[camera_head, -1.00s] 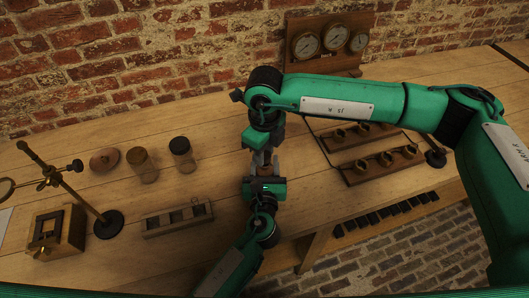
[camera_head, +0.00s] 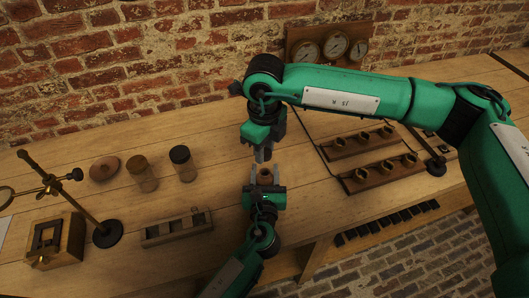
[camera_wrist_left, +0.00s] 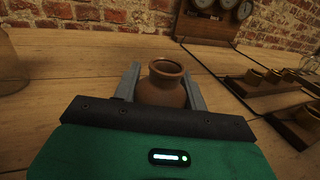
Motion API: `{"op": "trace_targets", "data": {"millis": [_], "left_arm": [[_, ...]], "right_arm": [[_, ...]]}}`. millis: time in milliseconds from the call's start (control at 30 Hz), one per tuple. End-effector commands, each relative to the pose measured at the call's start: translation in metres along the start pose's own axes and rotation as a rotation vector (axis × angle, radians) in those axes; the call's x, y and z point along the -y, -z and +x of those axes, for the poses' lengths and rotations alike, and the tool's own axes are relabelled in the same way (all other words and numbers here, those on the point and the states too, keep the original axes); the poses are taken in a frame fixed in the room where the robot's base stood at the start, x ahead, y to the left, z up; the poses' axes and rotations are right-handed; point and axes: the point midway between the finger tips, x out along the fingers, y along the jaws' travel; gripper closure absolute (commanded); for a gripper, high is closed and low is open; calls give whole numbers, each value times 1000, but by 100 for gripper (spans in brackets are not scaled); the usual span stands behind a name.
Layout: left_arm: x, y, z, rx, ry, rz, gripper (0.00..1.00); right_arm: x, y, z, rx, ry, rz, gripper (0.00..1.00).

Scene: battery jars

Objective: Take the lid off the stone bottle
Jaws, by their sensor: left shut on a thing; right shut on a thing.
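The brown stone bottle (camera_head: 266,175) stands upright on the bench. In the left wrist view the bottle (camera_wrist_left: 163,90) shows a bare, open round mouth. My left gripper (camera_head: 267,181) is shut on its body, one finger on each side. My right gripper (camera_head: 262,155) is just above the bottle, pointing down, with a gap between them. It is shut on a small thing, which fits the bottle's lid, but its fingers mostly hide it.
Left of the grippers are a glass jar with a black cap (camera_head: 181,158), a cork-topped jar (camera_head: 138,165), a round reddish-brown pot (camera_head: 104,168) and a wooden rack (camera_head: 165,231). A brass stand (camera_head: 108,233) is at far left. Wooden terminal boards (camera_head: 380,173) lie to the right.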

Motion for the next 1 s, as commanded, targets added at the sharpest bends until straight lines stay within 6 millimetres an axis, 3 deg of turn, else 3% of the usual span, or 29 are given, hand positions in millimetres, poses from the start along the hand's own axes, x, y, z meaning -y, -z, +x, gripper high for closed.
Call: {"op": "trace_targets", "data": {"millis": [100, 133, 233, 633, 1000], "left_arm": [[0, 0, 0, 0, 0, 0, 98], [0, 0, 0, 0, 0, 0, 51], [0, 0, 0, 0, 0, 0, 32], [0, 1, -8, 0, 0, 0, 32], [0, 3, -78, -2, 1, 0, 32]], "right_arm": [[0, 0, 0, 0, 0, 0, 99], [0, 0, 0, 0, 0, 0, 99], [0, 0, 0, 0, 0, 0, 99], [0, 0, 2, 0, 0, 0, 99], [0, 0, 12, 0, 0, 0, 99]]}}
